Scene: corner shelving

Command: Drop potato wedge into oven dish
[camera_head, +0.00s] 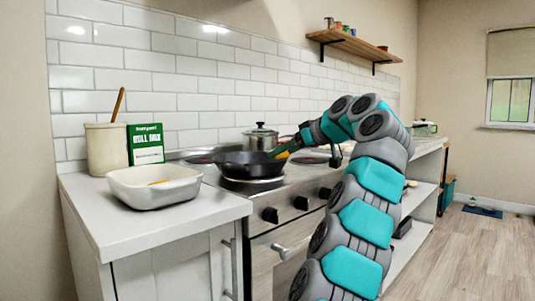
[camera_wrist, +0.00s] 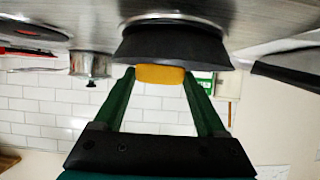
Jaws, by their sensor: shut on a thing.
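A yellow potato wedge (camera_wrist: 160,75) is held between the green fingertips of my gripper (camera_wrist: 158,80) in the wrist view, which looks upside down. In the head view my gripper (camera_head: 285,152) is at the right rim of the black frying pan (camera_head: 250,167), with a bit of the yellow wedge showing. The pan also shows close to the wedge in the wrist view (camera_wrist: 170,46); I cannot tell whether they touch. The white oven dish (camera_head: 155,194) stands on the left counter, left of the pan, with something yellow inside, mostly hidden by its wall.
A lidded pot (camera_head: 261,138) stands behind the pan on the stove (camera_head: 215,176). A crock with a wooden utensil (camera_head: 106,148) and a green-and-white box (camera_head: 146,144) stand behind the dish. The counter (camera_head: 130,222) in front of the dish is clear. A wall shelf (camera_head: 350,42) hangs above.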

